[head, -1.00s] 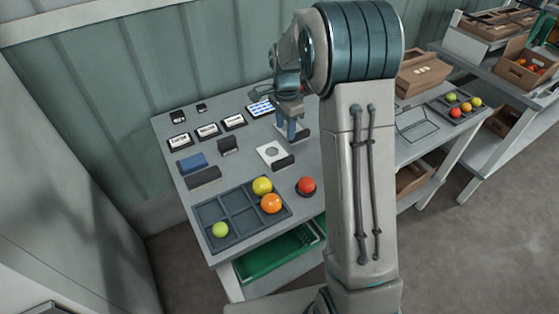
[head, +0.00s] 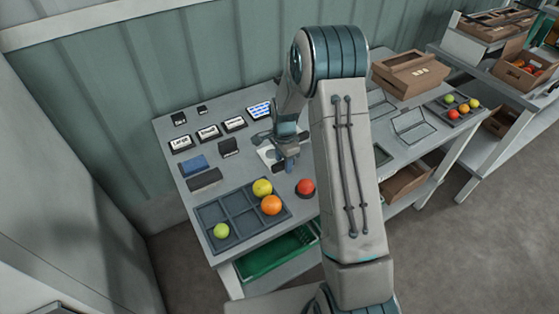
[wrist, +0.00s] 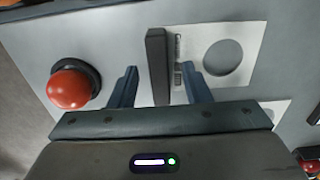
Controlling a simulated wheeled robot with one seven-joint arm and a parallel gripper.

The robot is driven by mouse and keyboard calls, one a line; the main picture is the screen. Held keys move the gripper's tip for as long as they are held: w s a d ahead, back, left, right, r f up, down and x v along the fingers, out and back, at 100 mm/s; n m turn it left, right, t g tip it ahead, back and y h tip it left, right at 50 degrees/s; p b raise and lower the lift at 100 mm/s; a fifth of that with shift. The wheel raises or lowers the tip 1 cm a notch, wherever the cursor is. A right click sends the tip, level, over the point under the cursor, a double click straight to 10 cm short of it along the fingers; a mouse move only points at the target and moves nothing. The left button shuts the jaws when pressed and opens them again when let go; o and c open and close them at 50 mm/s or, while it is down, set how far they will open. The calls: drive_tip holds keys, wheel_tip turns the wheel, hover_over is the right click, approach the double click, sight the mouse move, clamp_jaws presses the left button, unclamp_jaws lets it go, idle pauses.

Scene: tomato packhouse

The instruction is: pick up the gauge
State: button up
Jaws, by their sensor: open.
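The gauge is a white plate (wrist: 194,45) with a round hole, and a dark upright bar (wrist: 157,55) stands along its left side in the wrist view. In the head view the gauge (head: 265,154) lies on the grey bench, partly hidden by my gripper. My gripper (wrist: 158,82) is open and empty. In the wrist view one finger is left of the dark bar and the other is right of it, over the plate. The fingers look apart from the bar; their exact height above the bench is hard to tell. The gripper also shows in the head view (head: 289,167).
A red tomato (head: 305,187) on a dark holder is close to my gripper. A dark divided tray (head: 240,218) with several tomatoes is at the bench's front. Label stands (head: 208,132), a blue block (head: 193,165) and dark bars are at left. A cardboard box (head: 412,72) is behind right.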

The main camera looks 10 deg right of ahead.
drive_tip(key=shift+f, duration=0.25)
clamp_jaws()
drive_tip(key=shift+r, duration=0.15)
